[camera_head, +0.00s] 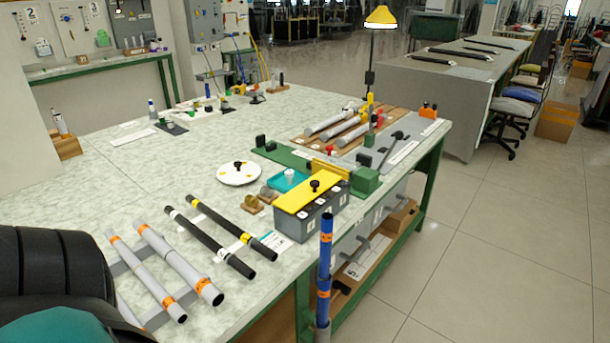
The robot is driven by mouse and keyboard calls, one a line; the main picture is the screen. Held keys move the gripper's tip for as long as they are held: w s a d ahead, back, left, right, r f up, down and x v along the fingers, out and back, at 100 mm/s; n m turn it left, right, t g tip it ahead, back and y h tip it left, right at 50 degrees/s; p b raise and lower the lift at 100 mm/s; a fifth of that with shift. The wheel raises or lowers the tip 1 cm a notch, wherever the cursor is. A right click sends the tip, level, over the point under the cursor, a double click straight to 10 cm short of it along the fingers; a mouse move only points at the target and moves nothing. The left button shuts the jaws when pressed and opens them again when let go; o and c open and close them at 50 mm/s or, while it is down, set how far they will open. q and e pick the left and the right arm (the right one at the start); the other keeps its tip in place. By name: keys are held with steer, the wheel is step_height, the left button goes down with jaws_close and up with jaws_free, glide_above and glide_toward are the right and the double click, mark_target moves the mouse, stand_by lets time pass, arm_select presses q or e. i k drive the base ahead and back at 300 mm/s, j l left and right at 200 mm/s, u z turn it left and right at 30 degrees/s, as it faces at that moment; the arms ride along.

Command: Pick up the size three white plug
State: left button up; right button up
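A small white piece that looks like a plug (289,174) stands in a shallow teal tray (272,181) near the middle of the workbench. No size mark can be read on it. A grey compartment box (311,222) with pale labels on its front stands just in front of the tray. A yellow lid (296,197) with a black knob covers part of its top; small dark and white details show along the open side, too small to tell. Neither of my grippers is in view; only a dark part of my arm shows at the lower left.
Grey rods (182,263) with orange bands and black rods (208,242) lie at the front left. A blue tube (325,250) stands upright at the front edge.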

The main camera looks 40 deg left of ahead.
mark_target(288, 173)
steer(key=i, duration=1.3)
steer(key=i+l, duration=0.15)
steer(key=i, duration=1.15)
steer(key=i+u, duration=0.1)
steer(key=u, duration=0.8)
steer(key=i+l+u, duration=0.1)
steer(key=u, duration=1.85)
